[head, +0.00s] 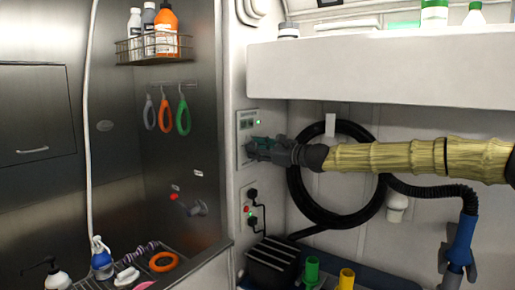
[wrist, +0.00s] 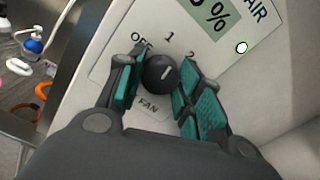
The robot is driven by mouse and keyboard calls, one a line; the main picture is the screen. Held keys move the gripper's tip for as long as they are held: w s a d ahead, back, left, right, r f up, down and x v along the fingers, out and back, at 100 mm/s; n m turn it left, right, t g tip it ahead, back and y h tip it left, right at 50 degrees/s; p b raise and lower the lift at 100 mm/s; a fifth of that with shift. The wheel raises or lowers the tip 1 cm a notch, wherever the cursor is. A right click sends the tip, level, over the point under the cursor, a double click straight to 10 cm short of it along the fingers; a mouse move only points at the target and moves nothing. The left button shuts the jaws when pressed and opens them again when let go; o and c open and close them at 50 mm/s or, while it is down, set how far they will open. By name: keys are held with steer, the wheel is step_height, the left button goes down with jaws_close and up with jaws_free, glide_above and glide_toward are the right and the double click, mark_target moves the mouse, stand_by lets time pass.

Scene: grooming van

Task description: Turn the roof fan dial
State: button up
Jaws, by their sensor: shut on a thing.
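The fan dial (wrist: 159,73) is a round black knob with a short white mark, on a pale wall panel (wrist: 112,62). OFF, 1 and 2 are printed around it and FAN below it. The white mark points up and right, roughly between 1 and 2. My gripper (wrist: 160,82) is shut on the dial, with one teal-padded finger on each side. In the head view my gripper (head: 256,149) reaches in from the right to the panel (head: 249,118) and hides the dial. A display reading in % and a lit round light (wrist: 241,48) show on the panel.
Below the panel are sockets with black plugs (head: 252,194). A coiled black hose (head: 345,215) hangs behind my arm. A white shelf (head: 380,70) juts out above it. A steel wash tub with bottles (head: 101,258) and hanging loops (head: 183,116) stands left.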

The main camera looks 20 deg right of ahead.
steer(key=m+p, duration=0.2)
steer(key=m, duration=0.4)
steer(key=shift+r+m, duration=0.1)
steer(key=shift+m, duration=0.2)
steer(key=shift+p, duration=0.3)
steer(key=o, duration=1)
steer(key=shift+d, duration=0.1)
steer(key=shift+o, duration=0.2)
steer(key=v, duration=1.2)
